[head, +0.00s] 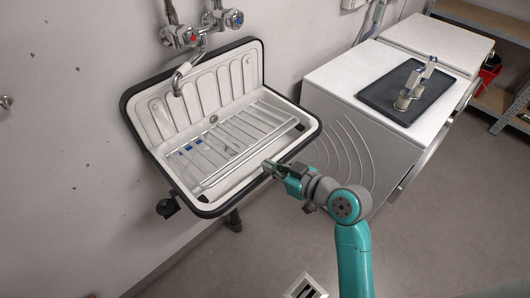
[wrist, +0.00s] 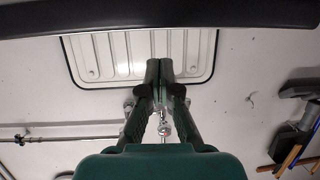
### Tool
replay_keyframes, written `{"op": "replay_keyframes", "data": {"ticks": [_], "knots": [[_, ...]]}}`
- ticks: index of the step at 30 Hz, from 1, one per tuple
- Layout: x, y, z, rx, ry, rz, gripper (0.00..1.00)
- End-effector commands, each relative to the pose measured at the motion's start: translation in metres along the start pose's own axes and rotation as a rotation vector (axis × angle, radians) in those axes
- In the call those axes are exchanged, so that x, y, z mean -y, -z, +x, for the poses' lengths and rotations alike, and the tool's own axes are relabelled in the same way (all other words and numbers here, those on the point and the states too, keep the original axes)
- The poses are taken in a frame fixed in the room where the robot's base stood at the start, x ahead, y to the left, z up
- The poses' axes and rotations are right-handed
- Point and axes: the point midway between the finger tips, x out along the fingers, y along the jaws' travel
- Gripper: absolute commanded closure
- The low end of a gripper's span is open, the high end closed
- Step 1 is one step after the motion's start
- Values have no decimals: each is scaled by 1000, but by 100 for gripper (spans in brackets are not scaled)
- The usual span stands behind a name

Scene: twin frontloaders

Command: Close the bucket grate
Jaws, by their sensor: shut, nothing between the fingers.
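The bucket grate (head: 238,142), a rack of thin metal bars, lies roughly flat across the basin of the wall sink in the head view. The sink (head: 160,137) is white with a black rim and a ribbed back panel. My gripper (head: 268,165) is shut and empty, at the sink's front right side, close to the grate's front edge. I cannot tell whether it touches the grate or the rim. In the wrist view my closed fingertips (wrist: 159,66) show against the ribbed back panel (wrist: 110,54). The grate cannot be made out there.
Taps (head: 190,38) and a spout stand above the sink. Shelves (head: 505,100) stand at the far right. The floor in front is mostly open.

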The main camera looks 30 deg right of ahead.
Motion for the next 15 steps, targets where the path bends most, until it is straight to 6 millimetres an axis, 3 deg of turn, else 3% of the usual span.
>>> {"op": "replay_keyframes", "data": {"ticks": [1,6,15], "knots": [[-4,14,3,30,14,-16,100],[-15,42,4,182,33,-25,100],[-38,82,-18,407,-34,21,100]]}}
